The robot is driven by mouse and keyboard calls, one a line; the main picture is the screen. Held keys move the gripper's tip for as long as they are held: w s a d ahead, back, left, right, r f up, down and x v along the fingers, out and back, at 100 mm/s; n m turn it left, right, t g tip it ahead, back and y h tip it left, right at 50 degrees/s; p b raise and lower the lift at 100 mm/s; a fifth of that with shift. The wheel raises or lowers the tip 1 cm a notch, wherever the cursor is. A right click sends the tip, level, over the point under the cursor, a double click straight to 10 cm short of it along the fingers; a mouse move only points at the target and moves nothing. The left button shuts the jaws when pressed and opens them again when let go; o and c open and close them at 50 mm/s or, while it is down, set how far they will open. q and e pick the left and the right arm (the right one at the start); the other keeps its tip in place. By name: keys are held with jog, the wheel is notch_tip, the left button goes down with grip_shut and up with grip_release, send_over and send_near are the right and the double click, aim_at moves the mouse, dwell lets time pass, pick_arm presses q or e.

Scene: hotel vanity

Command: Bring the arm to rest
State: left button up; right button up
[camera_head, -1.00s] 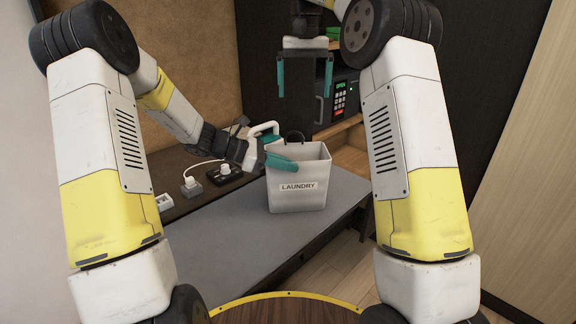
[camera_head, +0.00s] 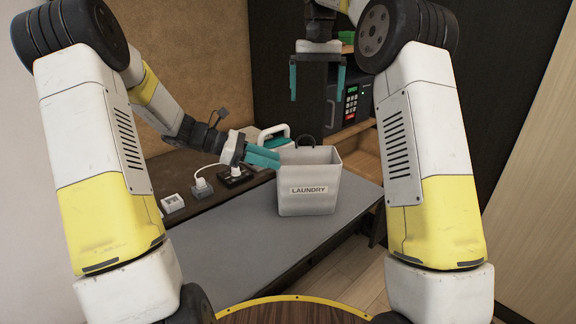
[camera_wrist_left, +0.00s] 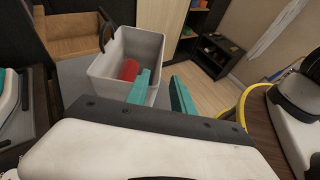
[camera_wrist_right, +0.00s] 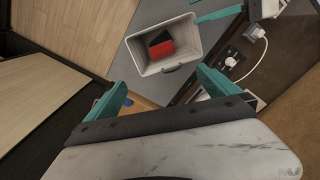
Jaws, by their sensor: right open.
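My left arm reaches in from the left, and its gripper (camera_head: 278,158) has teal fingers pointing at the left side of a white laundry bin (camera_head: 309,203). In the left wrist view the left gripper (camera_wrist_left: 161,76) has a narrow gap between its fingers and holds nothing. My right gripper (camera_head: 318,98) hangs fingers-down behind and above the bin. It is open and empty, also in the right wrist view (camera_wrist_right: 162,82). A red item (camera_wrist_left: 130,70) lies inside the bin; a black part beside it shows in the right wrist view.
The bin stands on a grey surface (camera_head: 235,235). A white and teal appliance (camera_head: 272,140) stands behind the left gripper. A dark safe (camera_head: 355,95) with a keypad stands at the back right.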

jog(key=s+d+r+t+y, duration=0.15)
jog(key=s+d, duration=0.25)
jog(key=s, duration=0.4)
jog(key=s+d+r+t, duration=0.2)
jog(key=s+d, duration=0.2)
jog(key=s, duration=0.4)
pick_arm(q)
jog(key=s+a+r+m+t+y, duration=0.1)
jog(key=s+a+r+m+y, duration=0.1)
jog(key=s+m, duration=0.4)
jog(key=s+a+r+m+t+y, duration=0.2)
jog(key=s+r+m+y, duration=0.2)
jog(key=s+m, duration=0.3)
jog(key=s+a+r+m+t+y, duration=0.1)
jog(key=s+r+m+y, duration=0.3)
jog(key=s, duration=0.7)
jog(key=a+m+y, duration=0.1)
jog(key=m, duration=0.1)
jog(key=shift+m+t, duration=0.3)
pick_arm(e)
jog(key=s+d+f+t, duration=0.1)
jog(key=s+f, duration=0.4)
jog(key=s, duration=0.3)
jog(key=s+d+f+t, duration=0.1)
jog(key=s+f, duration=0.4)
jog(key=s, duration=0.4)
jog(key=shift+d+f+n+t+y, duration=0.15)
jog(key=shift+n+t+y, duration=0.15)
jog(key=shift+t+y, duration=0.05)
jog(key=shift+c, duration=0.2)
